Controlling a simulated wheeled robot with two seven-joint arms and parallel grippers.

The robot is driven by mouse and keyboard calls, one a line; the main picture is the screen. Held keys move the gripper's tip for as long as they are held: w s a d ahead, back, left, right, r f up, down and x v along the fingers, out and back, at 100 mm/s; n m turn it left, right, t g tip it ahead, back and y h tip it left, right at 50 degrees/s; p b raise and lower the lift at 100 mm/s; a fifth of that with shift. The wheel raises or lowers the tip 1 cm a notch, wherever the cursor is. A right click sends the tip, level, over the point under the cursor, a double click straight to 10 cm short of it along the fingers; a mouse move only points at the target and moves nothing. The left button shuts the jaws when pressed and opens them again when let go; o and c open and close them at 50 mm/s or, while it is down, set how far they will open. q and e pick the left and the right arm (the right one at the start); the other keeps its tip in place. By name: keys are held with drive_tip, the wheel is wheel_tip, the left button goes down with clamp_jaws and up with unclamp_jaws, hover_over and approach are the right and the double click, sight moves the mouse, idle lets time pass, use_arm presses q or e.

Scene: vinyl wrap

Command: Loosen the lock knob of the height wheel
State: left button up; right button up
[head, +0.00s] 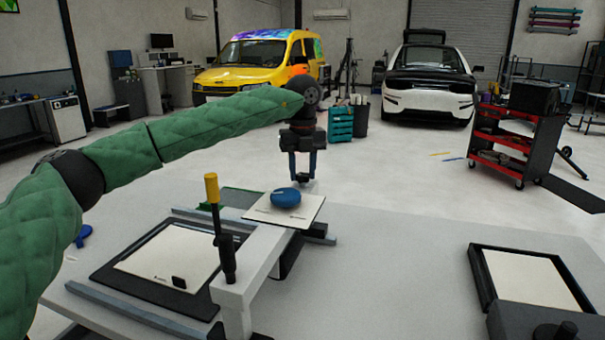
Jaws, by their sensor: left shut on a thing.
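My left gripper (304,178) reaches in from the left on its green-sleeved arm and points down at the far end of the press on the table. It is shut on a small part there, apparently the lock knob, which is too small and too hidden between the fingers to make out. A blue rounded piece (286,197) lies on the white square plate (258,212), just in front of the gripper. I cannot tell which part is the height wheel. My right gripper is not in view.
The press has a grey arm (262,262) and an upright yellow-handled lever (212,188) near my left arm. A pale sheet (168,256) lies on its black base. A black tray (480,275) with a white sheet is at right. The middle right of the table (390,270) is clear.

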sight(303, 174)
use_arm(q)
drive_tip(key=shift+r, duration=0.1)
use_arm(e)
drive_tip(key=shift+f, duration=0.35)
use_arm(q)
drive_tip(key=o, duration=1)
drive_tip(key=shift+r, duration=0.55)
wheel_tip(303, 174, up, 6)
drive_tip(key=shift+f+b, duration=0.1)
drive_tip(key=shift+b, duration=0.4)
drive_tip(key=shift+r, duration=0.4)
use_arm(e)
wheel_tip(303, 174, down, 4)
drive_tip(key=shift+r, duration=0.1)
